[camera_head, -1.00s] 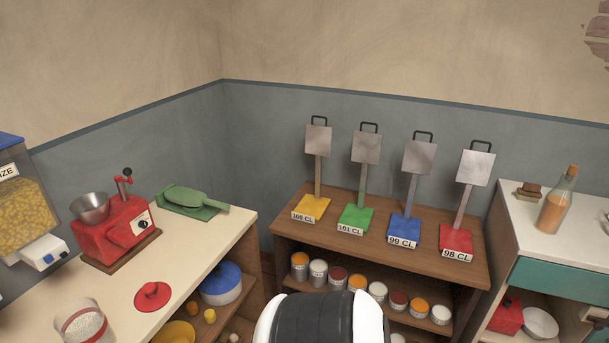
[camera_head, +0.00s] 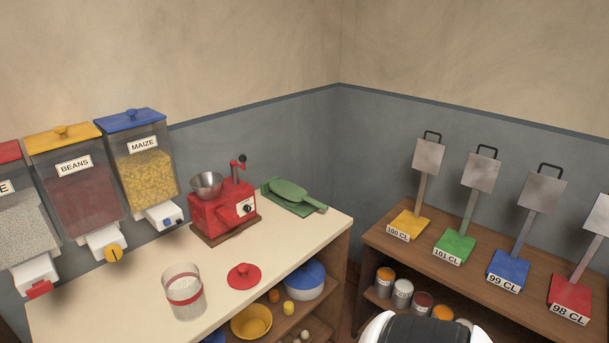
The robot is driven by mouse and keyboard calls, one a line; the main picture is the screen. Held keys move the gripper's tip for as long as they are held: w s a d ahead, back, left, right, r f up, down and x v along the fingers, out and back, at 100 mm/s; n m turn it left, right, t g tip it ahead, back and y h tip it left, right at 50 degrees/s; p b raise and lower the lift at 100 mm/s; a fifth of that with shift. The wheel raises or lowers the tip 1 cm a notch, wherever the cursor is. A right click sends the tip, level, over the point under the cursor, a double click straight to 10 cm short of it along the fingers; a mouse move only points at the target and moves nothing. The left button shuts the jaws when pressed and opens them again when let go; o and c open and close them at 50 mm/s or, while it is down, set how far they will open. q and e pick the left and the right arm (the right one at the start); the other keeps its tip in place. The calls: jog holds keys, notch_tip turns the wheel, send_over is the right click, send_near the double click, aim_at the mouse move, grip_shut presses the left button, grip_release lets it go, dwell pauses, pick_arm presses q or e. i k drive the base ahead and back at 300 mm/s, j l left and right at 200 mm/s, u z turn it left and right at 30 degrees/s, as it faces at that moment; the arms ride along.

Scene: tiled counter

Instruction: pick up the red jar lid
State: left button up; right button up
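The red jar lid (camera_head: 244,276) lies flat on the pale counter (camera_head: 325,235), with its small knob facing up. A clear glass jar (camera_head: 184,292) with a red band stands on the counter to the left of the lid. It has pale contents and no lid on it. Neither of my grippers shows in the head view. Nothing touches the lid.
Dispensers for beans (camera_head: 86,190) and maize (camera_head: 146,170) hang at left. A shelf under the counter holds a blue-lidded pot (camera_head: 303,283) and a yellow bowl (camera_head: 251,322).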

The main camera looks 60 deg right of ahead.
aim_at(245, 275)
jog(key=k+z, duration=0.1)
jog(key=z, duration=1.35)
jog(key=i+j+z, duration=0.15)
jog(key=z, duration=0.25)
jog(key=i+j+z, duration=0.2)
jog(key=z, duration=0.25)
jog(key=i+j+z, duration=0.15)
jog(key=z, duration=0.25)
jog(key=j, duration=0.1)
